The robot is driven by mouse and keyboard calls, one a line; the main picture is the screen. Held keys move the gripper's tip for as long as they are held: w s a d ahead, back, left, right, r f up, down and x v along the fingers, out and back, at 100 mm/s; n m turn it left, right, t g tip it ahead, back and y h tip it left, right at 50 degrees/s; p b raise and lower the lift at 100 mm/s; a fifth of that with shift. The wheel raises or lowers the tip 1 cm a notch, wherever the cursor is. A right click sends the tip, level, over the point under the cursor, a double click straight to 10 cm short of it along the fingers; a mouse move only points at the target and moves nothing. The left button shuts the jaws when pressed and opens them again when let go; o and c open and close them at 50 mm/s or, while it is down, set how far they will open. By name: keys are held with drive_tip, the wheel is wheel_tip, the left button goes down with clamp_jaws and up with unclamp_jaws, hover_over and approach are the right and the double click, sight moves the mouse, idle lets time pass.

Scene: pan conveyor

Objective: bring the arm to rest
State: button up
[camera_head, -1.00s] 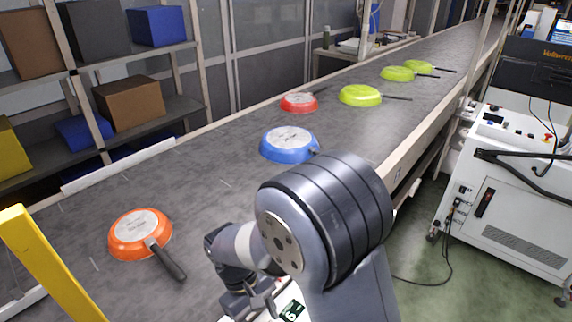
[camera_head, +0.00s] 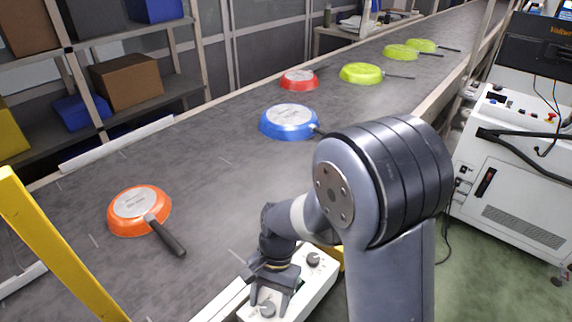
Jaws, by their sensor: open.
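My arm stands in front of the belt at the lower right, with its large grey joint above the belt's near edge. My gripper (camera_head: 268,298) points down at the bottom middle, over a white control box (camera_head: 318,272) with dark knobs.
The grey conveyor belt (camera_head: 215,185) runs to the upper right. On it lie a blue pan (camera_head: 290,121), a red pan (camera_head: 299,79) and several green pans (camera_head: 361,73). A yellow post (camera_head: 55,245) stands at left, a white machine cabinet (camera_head: 510,195) at right.

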drive_tip(key=m, duration=0.2)
drive_tip(key=m+y+b, duration=0.1)
drive_tip(key=shift+s+d+f+m+t, duration=0.1)
drive_tip(key=shift+d+m+t, duration=0.05)
drive_tip(key=shift+m+t, duration=0.2)
drive_tip(key=shift+p+v, duration=0.3)
drive_tip(key=shift+v, duration=1.65)
